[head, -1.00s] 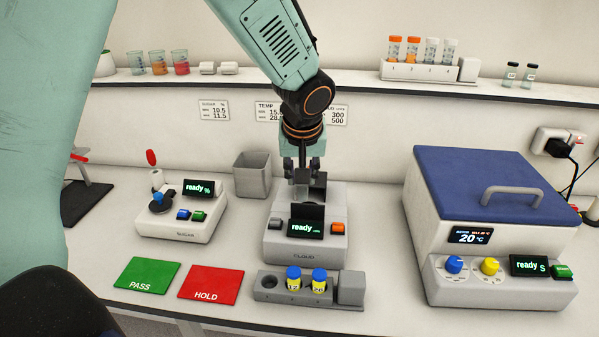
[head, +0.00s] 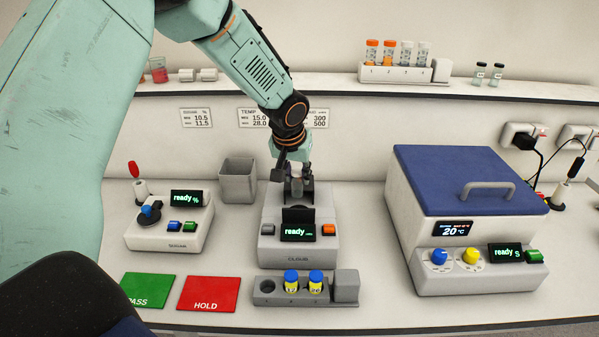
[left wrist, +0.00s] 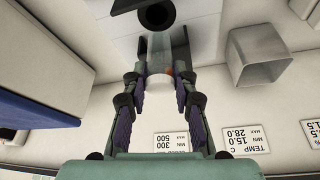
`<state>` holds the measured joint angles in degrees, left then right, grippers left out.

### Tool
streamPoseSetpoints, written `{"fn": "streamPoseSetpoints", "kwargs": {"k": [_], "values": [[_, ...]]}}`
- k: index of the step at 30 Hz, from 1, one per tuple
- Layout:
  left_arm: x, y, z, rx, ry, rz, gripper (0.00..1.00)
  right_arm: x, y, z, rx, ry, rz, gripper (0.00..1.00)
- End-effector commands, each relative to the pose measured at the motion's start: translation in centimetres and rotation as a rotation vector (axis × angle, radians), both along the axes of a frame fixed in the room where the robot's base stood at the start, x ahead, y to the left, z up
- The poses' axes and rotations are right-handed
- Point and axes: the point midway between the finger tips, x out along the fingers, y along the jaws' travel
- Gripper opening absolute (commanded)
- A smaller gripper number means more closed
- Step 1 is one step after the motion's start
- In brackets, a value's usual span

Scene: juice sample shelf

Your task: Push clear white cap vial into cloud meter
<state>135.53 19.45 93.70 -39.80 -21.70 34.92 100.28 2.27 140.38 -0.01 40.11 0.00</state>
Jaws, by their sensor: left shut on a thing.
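The cloud meter (head: 268,243) is a grey box with a lit "ready" display (head: 298,232), a grey button on the left and an orange one on the right. A dark upright panel stands behind the display. My left gripper (head: 298,191) is low over the back of the meter. In the left wrist view its fingers (left wrist: 160,88) are shut on a pale, clear vial (left wrist: 158,82). The meter's dark round opening (left wrist: 155,14) shows beyond it. The vial looks apart from the opening, but its depth is unclear. The gripper mostly hides the vial in the head view.
A grey bin (head: 238,184) stands left of the meter. A large blue-lidded unit (head: 465,225) is at right, a sugar meter (head: 165,232) at left. The shelf rack (head: 395,73) holds several capped vials.

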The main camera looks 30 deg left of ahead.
Motion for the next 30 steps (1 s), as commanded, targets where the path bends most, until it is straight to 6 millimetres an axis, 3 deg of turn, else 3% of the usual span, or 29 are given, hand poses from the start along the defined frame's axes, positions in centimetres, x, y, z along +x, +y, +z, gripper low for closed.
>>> {"fn": "streamPoseSetpoints", "kwargs": {"k": [23,30], "values": [[-0.1,0.0,-4.7,-0.001,0.001,-0.001,0.00,0.0,0.0,-3.8,0.000,0.000,0.000,0.40],[-0.1,0.0,-4.5,-0.001,0.000,-0.001,0.00,0.0,0.0,-3.5,0.000,0.000,-0.001,0.40]]}}
